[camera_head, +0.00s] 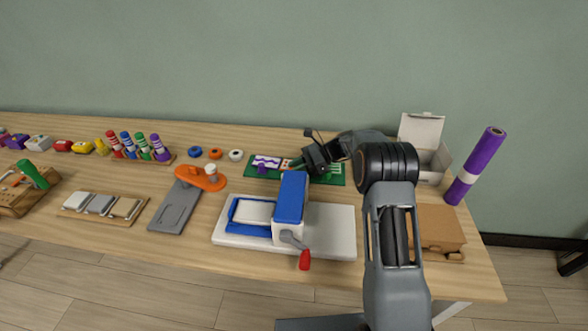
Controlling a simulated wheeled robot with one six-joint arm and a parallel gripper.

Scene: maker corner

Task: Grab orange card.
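A green mat (253,174) lies toward the back of the table with small cards on it. A purple-and-white card (265,162) is at its left part. Beside it, a small patch of orange and white (287,163), perhaps the orange card, shows just left of my gripper (300,163). My gripper is low over the middle of the mat and hides part of it. Its fingers are small and dark here, so I cannot tell whether they are open, or touching the card.
A blue-and-white press (291,199) with a red-tipped crank stands in front of the mat. An open white box (433,161), a brown box (437,228) and a tilted purple roll (474,167) are at the right. Tape rolls (215,153) lie left of the mat.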

